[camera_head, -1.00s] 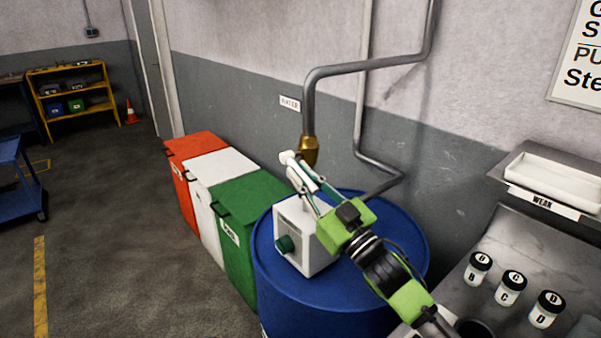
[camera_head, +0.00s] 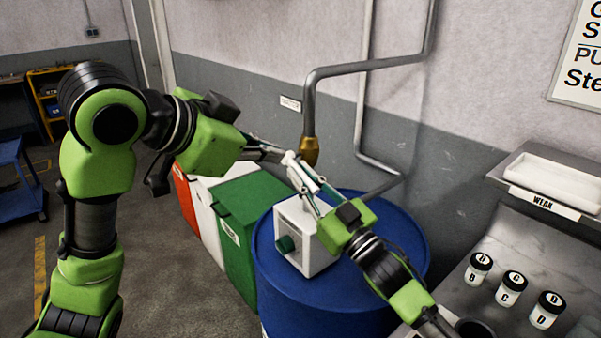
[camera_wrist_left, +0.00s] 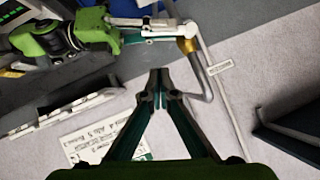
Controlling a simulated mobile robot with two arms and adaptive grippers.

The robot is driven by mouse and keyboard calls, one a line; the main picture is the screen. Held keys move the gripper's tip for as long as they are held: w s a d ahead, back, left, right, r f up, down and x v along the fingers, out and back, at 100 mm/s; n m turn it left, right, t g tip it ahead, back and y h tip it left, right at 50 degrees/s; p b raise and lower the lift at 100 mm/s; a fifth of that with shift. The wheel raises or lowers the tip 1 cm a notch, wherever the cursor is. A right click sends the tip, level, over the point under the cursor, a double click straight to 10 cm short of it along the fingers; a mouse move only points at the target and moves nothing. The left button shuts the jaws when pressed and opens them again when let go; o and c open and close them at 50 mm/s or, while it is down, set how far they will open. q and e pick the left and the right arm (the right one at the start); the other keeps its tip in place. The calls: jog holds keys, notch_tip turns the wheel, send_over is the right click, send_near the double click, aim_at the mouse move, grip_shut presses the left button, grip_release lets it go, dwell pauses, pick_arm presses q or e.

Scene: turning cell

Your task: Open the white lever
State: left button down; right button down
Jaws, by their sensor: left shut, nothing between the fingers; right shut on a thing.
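A white lever-like piece (camera_head: 291,158) is beside the brass fitting (camera_head: 310,150) at the lower end of the grey pipe. My right gripper (camera_head: 305,175) is shut on this white piece, above the white box; its fingers hide part of it. In the left wrist view the white piece (camera_wrist_left: 160,28) lies between my right gripper and the brass fitting (camera_wrist_left: 187,45). My left gripper (camera_head: 282,156) reaches in from the left, close to the white piece. In the left wrist view its fingertips (camera_wrist_left: 158,82) are together and empty; contact with the white piece cannot be told.
A white box (camera_head: 292,235) with a green knob stands on a blue drum (camera_head: 340,290). A green bin (camera_head: 250,200) and other bins stand left of it. Several lidded jars (camera_head: 510,288) and a white tray (camera_head: 553,178) are at the right. Pipes run along the wall.

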pick_arm(q)
jog(key=a+f+x, duration=0.1)
jog(key=f+x, duration=0.1)
jog(key=x, duration=1)
jog(key=shift+s+m, duration=0.3)
jog(key=shift+a, duration=0.1)
